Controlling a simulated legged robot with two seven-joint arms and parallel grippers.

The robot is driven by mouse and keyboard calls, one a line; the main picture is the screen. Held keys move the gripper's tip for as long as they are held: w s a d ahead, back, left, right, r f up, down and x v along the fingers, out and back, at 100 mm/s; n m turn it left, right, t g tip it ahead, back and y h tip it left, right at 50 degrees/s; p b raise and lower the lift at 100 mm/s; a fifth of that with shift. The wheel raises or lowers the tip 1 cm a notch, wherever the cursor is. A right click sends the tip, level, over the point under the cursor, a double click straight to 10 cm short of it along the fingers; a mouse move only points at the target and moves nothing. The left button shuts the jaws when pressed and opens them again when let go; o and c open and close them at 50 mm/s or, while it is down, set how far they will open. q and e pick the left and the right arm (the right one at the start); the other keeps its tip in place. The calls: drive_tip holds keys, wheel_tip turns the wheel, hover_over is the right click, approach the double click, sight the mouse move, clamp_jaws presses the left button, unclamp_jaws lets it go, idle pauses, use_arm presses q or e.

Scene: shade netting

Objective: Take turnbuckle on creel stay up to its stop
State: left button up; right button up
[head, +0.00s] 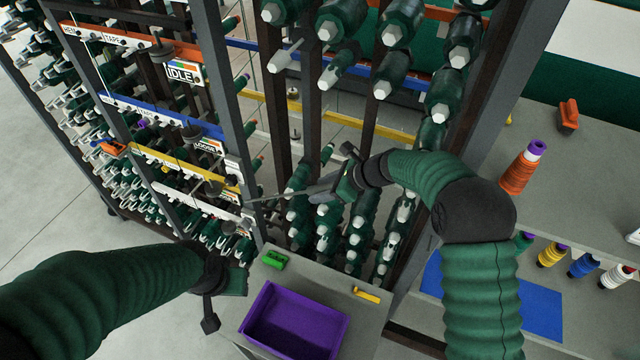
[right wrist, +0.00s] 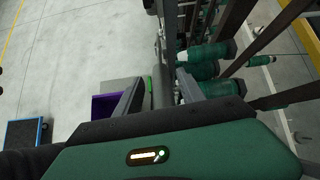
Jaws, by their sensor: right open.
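The creel stay (head: 285,196) looks like a thin grey rod crossing from the rack's near post toward my right gripper. The turnbuckle is hard to make out; a grey body (right wrist: 161,72) on the rod line in the right wrist view may be it. My right gripper (head: 325,188) is open at the stay. In the right wrist view its fingers (right wrist: 158,92) stand apart, with the grey body beyond and between them; I cannot tell whether they touch it. My left gripper (head: 225,298) is low, left of the purple bin, its jaw state unclear.
The creel rack (head: 215,60) with many green spools fills the left and middle. A purple bin (head: 295,322), a green block (head: 274,260) and a yellow piece (head: 367,295) are on a grey stand. A grey shelf (head: 590,180) with coloured cones is at right.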

drive_tip(key=shift+d+f, duration=0.15)
drive_tip(key=shift+d, duration=0.6)
drive_tip(key=shift+c, duration=0.7)
drive_tip(key=shift+w+f, duration=0.1)
drive_tip(key=shift+c, duration=1.2)
drive_tip(key=shift+a, duration=0.2)
drive_tip(key=shift+c, duration=1.2)
drive_tip(key=shift+a, duration=0.35)
clamp_jaws()
drive_tip(key=shift+d, duration=0.1)
drive_tip(key=shift+n+b, duration=0.3)
drive_tip(key=shift+b, duration=0.85)
use_arm(q)
drive_tip(key=shift+s+d+f, duration=0.15)
drive_tip(key=shift+d+f, duration=0.5)
drive_tip(key=shift+d, duration=0.1)
use_arm(e)
drive_tip(key=shift+r+n, duration=0.2)
drive_tip(key=shift+n, duration=0.1)
